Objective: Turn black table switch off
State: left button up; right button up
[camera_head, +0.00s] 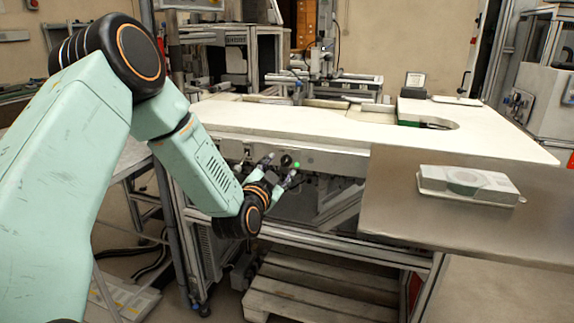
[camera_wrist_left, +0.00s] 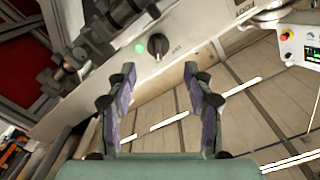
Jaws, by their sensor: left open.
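The black table switch (camera_head: 286,160) is a round knob on the front panel below the white tabletop. In the left wrist view the black switch (camera_wrist_left: 157,46) shows a raised grip, with a lit green lamp (camera_wrist_left: 139,48) beside it on the pale panel. My left gripper (camera_head: 280,167) is open and empty just in front of the switch. In the left wrist view its two fingers (camera_wrist_left: 160,72) are spread, with the switch beyond their tips and between them. I cannot tell whether either finger touches it. My right gripper is not in view.
The white table (camera_head: 290,122) spans the middle, with a metal frame beneath. A brown board (camera_head: 400,220) at right bears a grey-white case (camera_head: 470,186). A wooden pallet (camera_head: 320,288) lies below. A control box (camera_wrist_left: 298,48) shows at the wrist view's right.

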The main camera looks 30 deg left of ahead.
aim_at(287, 160)
pick_arm(q)
jog(key=b+x, duration=0.1)
jog(key=x, duration=0.4)
jog(key=shift+d, duration=0.1)
jog(key=shift+c, duration=0.2)
grip_shut()
